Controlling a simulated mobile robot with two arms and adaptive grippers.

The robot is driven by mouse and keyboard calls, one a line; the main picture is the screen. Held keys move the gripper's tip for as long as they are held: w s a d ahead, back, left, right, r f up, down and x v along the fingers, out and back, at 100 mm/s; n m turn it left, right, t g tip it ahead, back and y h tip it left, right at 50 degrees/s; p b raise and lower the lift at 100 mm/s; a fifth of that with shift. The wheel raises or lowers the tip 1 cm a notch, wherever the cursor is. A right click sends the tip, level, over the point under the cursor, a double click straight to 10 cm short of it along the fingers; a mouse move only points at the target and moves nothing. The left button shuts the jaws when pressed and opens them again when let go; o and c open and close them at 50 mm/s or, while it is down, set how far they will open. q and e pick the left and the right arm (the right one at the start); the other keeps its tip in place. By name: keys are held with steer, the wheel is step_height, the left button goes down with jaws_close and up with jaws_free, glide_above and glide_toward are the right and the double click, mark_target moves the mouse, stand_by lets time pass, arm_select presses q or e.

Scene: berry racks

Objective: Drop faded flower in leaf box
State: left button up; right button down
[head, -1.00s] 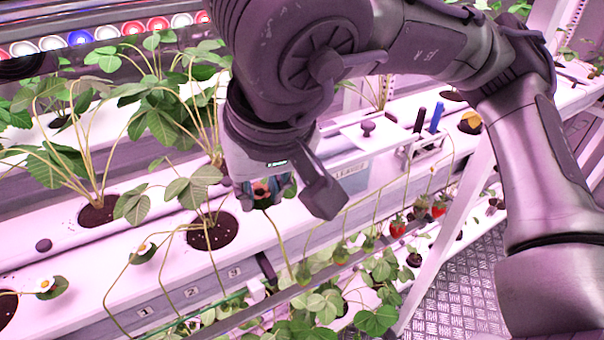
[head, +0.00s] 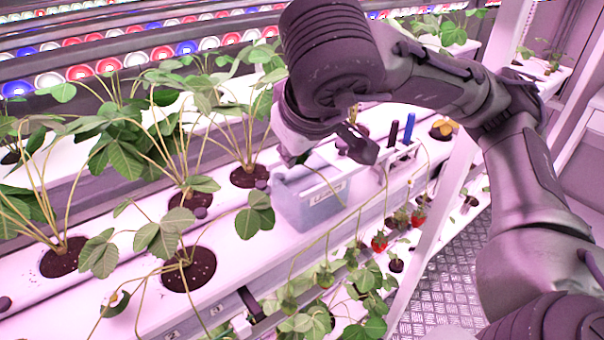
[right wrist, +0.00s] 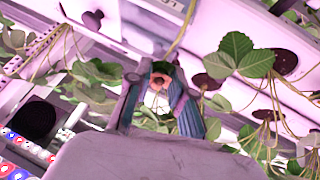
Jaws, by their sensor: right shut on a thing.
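The leaf box (head: 318,207) is a grey-blue bin with a label on its front, standing on the white planting gutter in the middle of the head view. My right gripper (head: 352,130) is above the box, toward its back right, partly hidden by its own wrist. In the right wrist view my right gripper (right wrist: 160,92) is shut on the faded flower (right wrist: 159,80), a small brownish-orange bloom between the fingertips. I cannot tell how much of the flower is over the box opening. My left gripper is not in view.
Potted strawberry plants (head: 185,262) fill the gutter left of the box. Red berries (head: 379,241) hang below. A white rack post (head: 440,220) stands in front.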

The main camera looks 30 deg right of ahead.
steer(key=w+d+f, duration=0.1)
steer(key=f, duration=0.1)
steer(key=w+d+f+b, duration=0.1)
steer(key=d+f, duration=0.1)
steer(key=f, duration=0.1)
steer(key=w+d+f, duration=0.1)
steer(key=f, duration=0.2)
steer(key=shift+d+f+b, duration=0.15)
steer(key=shift+f+b, duration=0.1)
steer(key=shift+b, duration=0.05)
steer(key=shift+w+d+f, duration=0.15)
steer(key=shift+f, duration=0.6)
steer(key=g+y+p, duration=0.1)
steer(key=d+g+y+p, duration=0.1)
steer(key=p, duration=0.1)
steer(key=shift+w+r+m, duration=0.1)
steer(key=shift+w+m, duration=0.2)
steer(key=shift+w, duration=0.1)
steer(key=shift+s+f+y, duration=0.1)
steer(key=shift+f+y, duration=0.2)
steer(key=shift+f, duration=0.7)
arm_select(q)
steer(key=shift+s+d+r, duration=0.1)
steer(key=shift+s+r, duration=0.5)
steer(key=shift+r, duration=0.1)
arm_select(e)
steer(key=shift+a, duration=0.1)
